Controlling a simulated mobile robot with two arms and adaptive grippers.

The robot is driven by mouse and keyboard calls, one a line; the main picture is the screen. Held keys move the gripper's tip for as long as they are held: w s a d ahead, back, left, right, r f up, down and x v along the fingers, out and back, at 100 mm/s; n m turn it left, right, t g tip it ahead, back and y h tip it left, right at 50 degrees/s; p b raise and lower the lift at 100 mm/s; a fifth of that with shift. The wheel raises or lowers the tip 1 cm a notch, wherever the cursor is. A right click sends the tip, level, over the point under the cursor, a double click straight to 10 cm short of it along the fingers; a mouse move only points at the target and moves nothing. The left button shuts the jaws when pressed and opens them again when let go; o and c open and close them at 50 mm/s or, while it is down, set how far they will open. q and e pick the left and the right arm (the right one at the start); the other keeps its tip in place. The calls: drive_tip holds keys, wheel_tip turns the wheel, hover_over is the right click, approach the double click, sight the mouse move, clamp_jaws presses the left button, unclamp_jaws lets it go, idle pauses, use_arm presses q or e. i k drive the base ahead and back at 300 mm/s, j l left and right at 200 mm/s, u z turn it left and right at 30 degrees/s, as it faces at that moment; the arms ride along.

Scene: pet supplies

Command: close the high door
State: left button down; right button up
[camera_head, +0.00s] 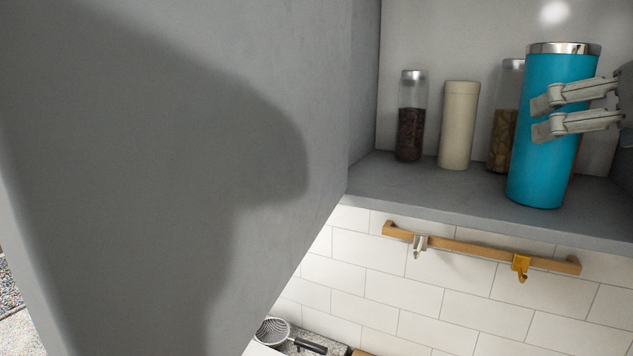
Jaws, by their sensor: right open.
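The high door (130,200) is a grey panel that fills the left half of the head view and stands open. The grey cabinet (430,195) behind it is open, with its shelf showing at the upper right. My right gripper (537,117) comes in from the right edge in front of the cabinet, with its two fingers parted. It overlaps the blue tumbler (543,175) in the picture; whether it touches the tumbler I cannot tell. It is well to the right of the door. My left gripper is out of view.
On the shelf stand a dark-filled jar (411,135), a cream canister (459,125) and a jar of light pieces (502,140). Below, a wooden rail (480,248) with hooks is on the white tiled wall (375,285). A strainer (272,331) lies low down.

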sight(168, 168)
drive_tip(key=k+j, duration=1.55)
drive_tip(key=j, duration=0.25)
